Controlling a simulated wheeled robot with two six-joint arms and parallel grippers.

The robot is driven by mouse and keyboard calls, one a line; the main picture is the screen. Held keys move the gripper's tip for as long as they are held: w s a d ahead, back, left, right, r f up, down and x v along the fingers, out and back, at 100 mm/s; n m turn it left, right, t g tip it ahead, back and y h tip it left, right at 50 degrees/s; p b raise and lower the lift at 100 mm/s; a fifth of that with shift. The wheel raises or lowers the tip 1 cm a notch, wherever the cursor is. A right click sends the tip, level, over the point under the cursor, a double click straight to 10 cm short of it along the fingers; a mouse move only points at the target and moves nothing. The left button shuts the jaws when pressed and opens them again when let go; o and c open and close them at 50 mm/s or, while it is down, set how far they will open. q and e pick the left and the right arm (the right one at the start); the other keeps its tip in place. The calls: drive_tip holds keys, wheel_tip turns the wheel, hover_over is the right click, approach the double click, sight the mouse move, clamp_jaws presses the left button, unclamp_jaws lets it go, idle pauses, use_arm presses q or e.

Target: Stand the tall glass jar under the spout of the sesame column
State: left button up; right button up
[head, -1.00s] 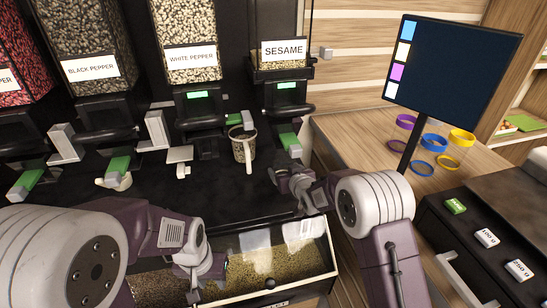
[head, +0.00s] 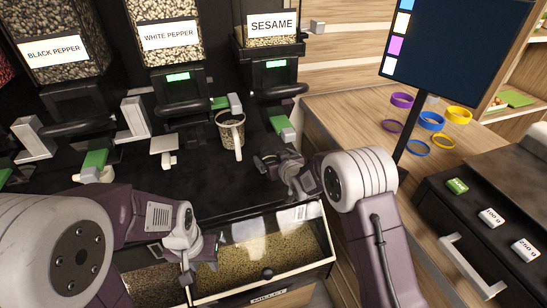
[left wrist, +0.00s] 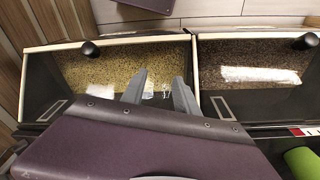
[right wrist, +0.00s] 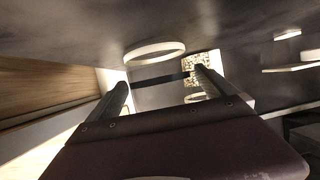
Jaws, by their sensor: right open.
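The sesame column (head: 268,62) stands at the right end of the dispenser row, with a green-tipped lever (head: 282,125) below it. A speckled, light-rimmed vessel with a pale handle (head: 231,131) stands upright left of that lever, between the white pepper and sesame columns. I cannot tell whether it is the tall glass jar; no other jar is clear. Speckled material also shows in the right wrist view (right wrist: 200,66). My right gripper (head: 264,163) is open and empty, in front and to the right of the vessel. My left gripper (left wrist: 158,88) is open above the glass-lidded bins, apparently empty.
The white pepper (head: 171,35) and black pepper columns (head: 58,50) stand to the left. A glass-lidded millet bin (head: 318,237) is below the counter front. A screen (head: 455,40), coloured rings (head: 432,121) and small labelled blocks (head: 491,217) are at the right.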

drive_tip(key=shift+s, duration=0.1)
drive_tip(key=v, duration=1.2)
drive_tip(key=s+d+f+g+h, duration=0.1)
drive_tip(key=d, duration=0.1)
drive_tip(key=s+d+f+m+g, duration=0.1)
drive_tip(key=d+f, duration=0.1)
drive_tip(key=s+d+f+g+h, duration=0.1)
drive_tip(key=s+d, duration=0.1)
drive_tip(key=shift+s+d+f+m+h, duration=0.1)
drive_tip(key=shift+d+f+m+h, duration=0.1)
drive_tip(key=shift+f+m+h, duration=0.15)
drive_tip(key=s+d+f+m+g+h, duration=0.1)
drive_tip(key=s+d+f+g, duration=0.1)
drive_tip(key=s, duration=0.8)
drive_tip(key=s+d+f+m+g+h, duration=0.1)
drive_tip(key=s+d+f+g, duration=0.2)
drive_tip(key=s, duration=0.7)
drive_tip(key=d+g, duration=0.2)
drive_tip(key=g, duration=0.1)
drive_tip(key=shift+d+m, duration=0.2)
drive_tip(key=shift+m, duration=0.15)
